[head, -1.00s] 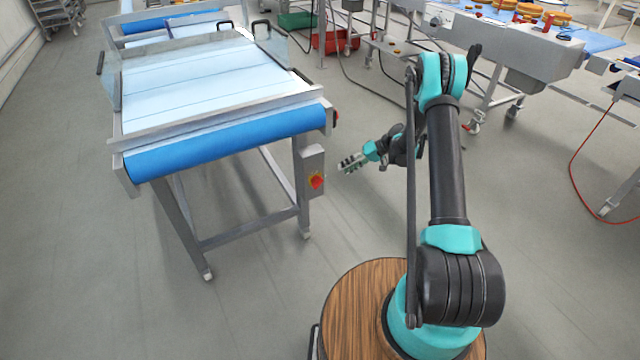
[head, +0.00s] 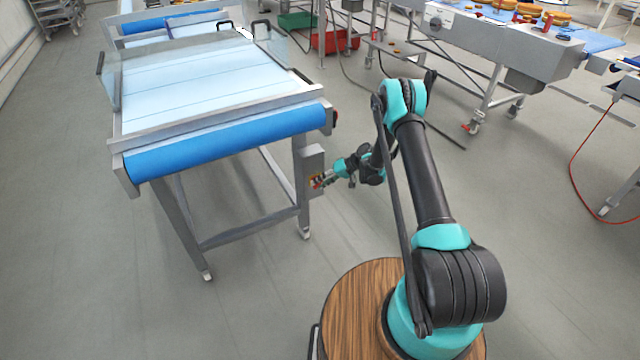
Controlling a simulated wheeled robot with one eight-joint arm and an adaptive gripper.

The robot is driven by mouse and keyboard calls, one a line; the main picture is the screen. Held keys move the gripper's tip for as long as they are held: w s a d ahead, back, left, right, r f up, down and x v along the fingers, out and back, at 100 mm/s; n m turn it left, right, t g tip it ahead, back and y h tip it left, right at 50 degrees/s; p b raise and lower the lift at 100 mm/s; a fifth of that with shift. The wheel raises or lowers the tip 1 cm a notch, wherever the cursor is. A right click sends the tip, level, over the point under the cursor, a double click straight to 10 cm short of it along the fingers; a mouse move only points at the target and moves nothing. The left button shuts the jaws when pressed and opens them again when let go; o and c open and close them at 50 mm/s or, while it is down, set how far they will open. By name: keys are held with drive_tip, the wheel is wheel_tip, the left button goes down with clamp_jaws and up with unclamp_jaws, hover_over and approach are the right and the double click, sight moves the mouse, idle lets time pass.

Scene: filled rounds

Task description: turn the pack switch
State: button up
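The pack switch (head: 316,182) is a red knob on a yellow plate. It is on a grey box (head: 313,160) fixed to the right front leg of the conveyor with the blue belt. My gripper (head: 323,181) is at the switch, with its fingertips in front of the red knob and partly covering it. Whether the fingers touch or grip the knob is too small to tell. The finger opening cannot be made out.
The conveyor (head: 220,115) with clear side guards stands at the left. A red button (head: 335,115) is at its front right corner. Another conveyor (head: 500,45) with filled rounds stands at the back right. Red (head: 335,40) and green (head: 296,21) crates lie behind. The floor around my base is clear.

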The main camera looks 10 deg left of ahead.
clamp_jaws()
drive_tip(key=shift+d+f+g+y, duration=0.1)
drive_tip(key=shift+g+y, duration=0.2)
drive_tip(key=shift+y, duration=0.4)
drive_tip(key=shift+m+g+y, duration=0.3)
drive_tip(key=shift+y, duration=0.1)
unclamp_jaws()
